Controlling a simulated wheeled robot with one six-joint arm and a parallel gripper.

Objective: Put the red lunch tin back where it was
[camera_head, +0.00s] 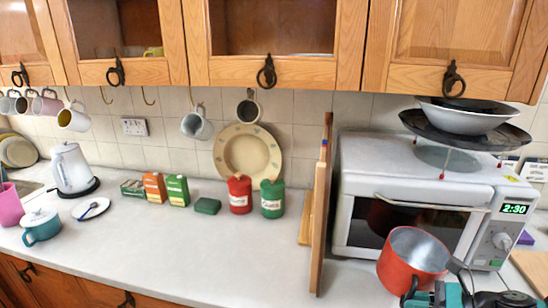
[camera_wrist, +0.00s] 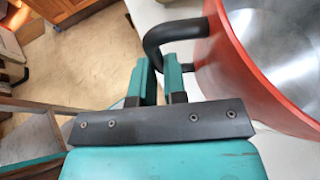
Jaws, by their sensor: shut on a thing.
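A red, open-topped round pot (camera_head: 408,266) with a grey inside is at the lower right in the head view, in front of the microwave. It also shows at the right in the wrist view (camera_wrist: 250,75), with a black loop handle (camera_wrist: 158,38). My gripper (camera_wrist: 159,72) is shut on this handle, which passes between its fingers. The gripper is partly visible at the bottom edge of the head view (camera_head: 440,297). I cannot tell whether the pot's base touches the counter. No other red lunch tin is clear; a red labelled canister (camera_head: 239,194) stands by the wall.
A white microwave (camera_head: 400,170) stands behind the pot, with a dark pan and bowl (camera_head: 465,118) on top. An upright wooden board (camera_head: 321,215) is left of it. The middle of the counter (camera_head: 220,250) is clear. A green canister (camera_head: 272,198) and several boxes line the wall.

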